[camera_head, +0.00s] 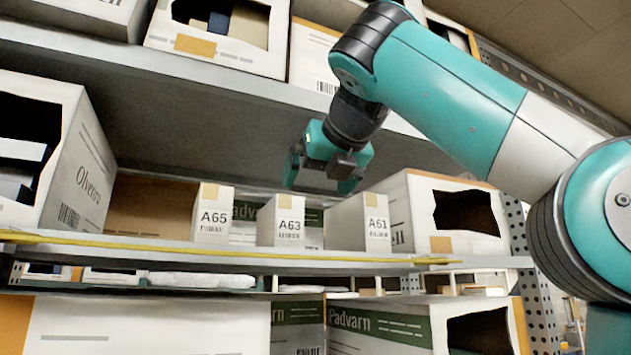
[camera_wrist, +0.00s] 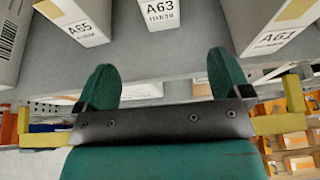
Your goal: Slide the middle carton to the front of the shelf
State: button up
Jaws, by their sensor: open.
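Three small white cartons stand upright on the middle shelf (camera_head: 300,258) in the head view. The middle carton, A63 (camera_head: 287,222), is between carton A65 (camera_head: 211,212) on the left and carton A61 (camera_head: 365,222) on the right, with gaps on both sides. My gripper (camera_head: 320,188) is open and empty, in front of and above the cartons. In the wrist view carton A63 (camera_wrist: 159,12) lies straight beyond the gap between my two fingers (camera_wrist: 166,78), apart from them. Carton A65 (camera_wrist: 82,24) is at upper left and carton A61 (camera_wrist: 275,25) at upper right.
A large open box marked Olvenra (camera_head: 75,185) stands left on the same shelf, and another open box (camera_head: 465,215) stands right. The upper shelf (camera_head: 200,80) overhangs the cartons. A yellow strip (camera_head: 150,245) runs along the shelf's front edge.

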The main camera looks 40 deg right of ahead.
aim_at(290, 227)
jog(key=shift+w, duration=0.1)
jog(key=x, duration=1.5)
jog(key=shift+w+d+f+b, duration=0.1)
jog(key=shift+w+d+b, duration=0.05)
jog(key=shift+w+b, duration=0.25)
jog(key=shift+w+d+f, duration=0.1)
jog(key=shift+w+f, duration=0.25)
jog(key=shift+w, duration=0.2)
